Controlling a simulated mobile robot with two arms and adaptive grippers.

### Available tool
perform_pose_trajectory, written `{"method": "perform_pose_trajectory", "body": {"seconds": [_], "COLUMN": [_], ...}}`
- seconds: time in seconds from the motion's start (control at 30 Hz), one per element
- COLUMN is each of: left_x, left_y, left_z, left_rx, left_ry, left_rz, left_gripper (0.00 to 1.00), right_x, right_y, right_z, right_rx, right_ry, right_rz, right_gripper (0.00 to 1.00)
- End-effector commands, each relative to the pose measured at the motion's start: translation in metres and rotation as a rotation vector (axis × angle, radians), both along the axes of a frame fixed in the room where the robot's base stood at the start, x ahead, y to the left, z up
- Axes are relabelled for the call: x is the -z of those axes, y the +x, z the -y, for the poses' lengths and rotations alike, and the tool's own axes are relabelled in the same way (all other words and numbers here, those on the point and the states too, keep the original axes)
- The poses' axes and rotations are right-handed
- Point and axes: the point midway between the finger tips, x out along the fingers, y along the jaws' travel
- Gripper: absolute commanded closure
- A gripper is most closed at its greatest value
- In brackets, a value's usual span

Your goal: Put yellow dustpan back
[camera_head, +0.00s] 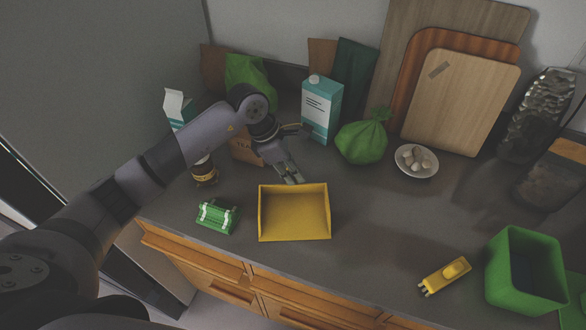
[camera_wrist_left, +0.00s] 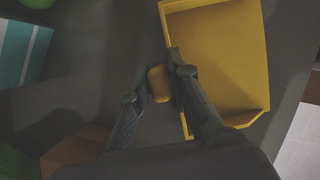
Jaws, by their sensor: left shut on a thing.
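The yellow dustpan (camera_head: 294,212) is on the dark counter near its front edge, its open tray facing up. It also shows large in the left wrist view (camera_wrist_left: 222,62). My left gripper (camera_head: 293,178) is at the dustpan's back edge. In the left wrist view its two fingers (camera_wrist_left: 160,88) are closed around the short yellow handle at the dustpan's side. I cannot tell whether the dustpan touches the counter or is slightly above it. My right gripper is not in view.
A green item with white bands (camera_head: 216,217) lies left of the dustpan. A carton (camera_head: 320,108), a green bag (camera_head: 362,140) and a bowl (camera_head: 416,162) stand behind. A yellow object (camera_head: 445,276) and green bin (camera_head: 525,270) are at right. Counter between is clear.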

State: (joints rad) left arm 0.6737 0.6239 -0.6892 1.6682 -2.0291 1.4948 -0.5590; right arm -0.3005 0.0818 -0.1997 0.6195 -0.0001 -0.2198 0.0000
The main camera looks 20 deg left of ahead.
Motion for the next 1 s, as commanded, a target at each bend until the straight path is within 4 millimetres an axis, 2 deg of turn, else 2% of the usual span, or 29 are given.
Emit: {"method": "perform_pose_trajectory", "body": {"seconds": [0.33,0.73,0.87,1.0], "left_x": [0.001,-0.005,-0.023,-0.051], "left_y": [0.0,0.0,-0.002,-0.006], "left_z": [0.0,-0.002,-0.01,-0.022], "left_rx": [0.0,-0.001,0.0,0.0], "left_ry": [0.0,0.001,0.001,0.002], "left_rz": [0.0,0.002,0.007,0.007], "left_gripper": [0.62,0.62,0.62,0.62], "right_x": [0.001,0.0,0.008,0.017], "right_y": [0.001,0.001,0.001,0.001], "right_z": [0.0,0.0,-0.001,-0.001], "right_rx": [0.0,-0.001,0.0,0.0], "right_ry": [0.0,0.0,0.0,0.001], "right_rz": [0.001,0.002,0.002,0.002], "right_gripper": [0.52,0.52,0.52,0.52]}}
